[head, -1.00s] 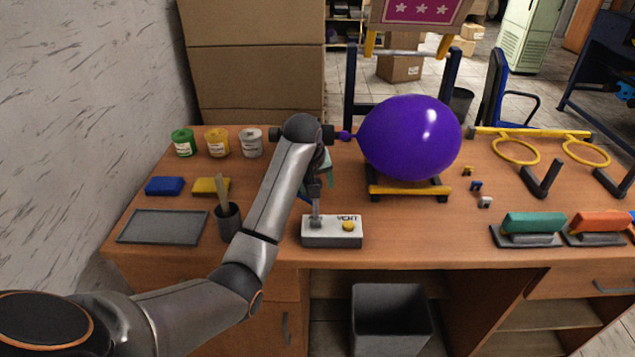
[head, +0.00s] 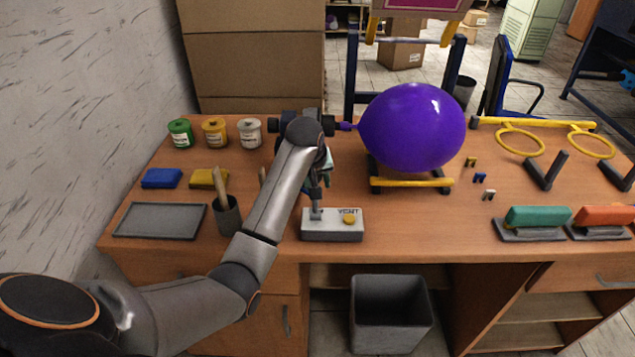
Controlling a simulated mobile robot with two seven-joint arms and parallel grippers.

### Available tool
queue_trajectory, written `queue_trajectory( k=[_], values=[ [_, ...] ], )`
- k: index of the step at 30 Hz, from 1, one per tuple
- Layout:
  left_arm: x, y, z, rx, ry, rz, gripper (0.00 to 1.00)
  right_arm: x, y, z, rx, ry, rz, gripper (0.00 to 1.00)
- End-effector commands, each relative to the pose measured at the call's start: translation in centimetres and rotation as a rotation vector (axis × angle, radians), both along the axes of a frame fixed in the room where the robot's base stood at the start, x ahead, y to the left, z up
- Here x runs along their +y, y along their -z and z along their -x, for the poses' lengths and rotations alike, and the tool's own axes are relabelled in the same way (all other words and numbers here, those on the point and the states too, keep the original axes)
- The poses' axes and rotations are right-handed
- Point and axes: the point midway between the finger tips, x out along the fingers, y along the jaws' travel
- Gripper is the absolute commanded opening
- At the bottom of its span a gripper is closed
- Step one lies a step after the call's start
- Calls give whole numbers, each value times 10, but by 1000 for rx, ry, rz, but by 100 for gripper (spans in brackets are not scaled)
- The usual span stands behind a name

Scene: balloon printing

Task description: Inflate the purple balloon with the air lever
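The purple balloon (head: 412,127) is large, round and shiny. It sits above a black cradle with a yellow front bar (head: 411,183), and its neck (head: 347,126) points left to a dark nozzle (head: 290,122), partly hidden by my arm. In front is a grey control box (head: 333,226) marked VENT, with a yellow button (head: 349,219) and an upright air lever (head: 316,212) on its left. My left gripper (head: 316,193) points down at the lever's top. My wrist hides part of the fingers, so I cannot tell whether they grip it. My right gripper is out of view.
Green, yellow and white jars (head: 214,132) stand at the back left. Sponges, a grey tray (head: 160,220) and a tool cup (head: 227,216) are left of my arm. Green and orange-handled stamps (head: 537,218) lie right. A grey bin (head: 391,315) stands below the desk.

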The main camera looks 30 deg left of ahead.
Motion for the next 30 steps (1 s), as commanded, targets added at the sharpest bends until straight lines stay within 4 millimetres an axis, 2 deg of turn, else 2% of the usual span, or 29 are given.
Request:
queue_trajectory(
  k=[1, 9, 30],
  values=[
    [0, 0, 0, 0, 0, 0, 29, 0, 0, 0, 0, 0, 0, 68],
    [0, 0, 0, 0, -1, -1, 0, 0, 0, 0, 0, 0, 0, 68],
    [1, -1, 0, -1, -2, -2, 0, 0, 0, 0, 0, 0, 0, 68]
  ],
)
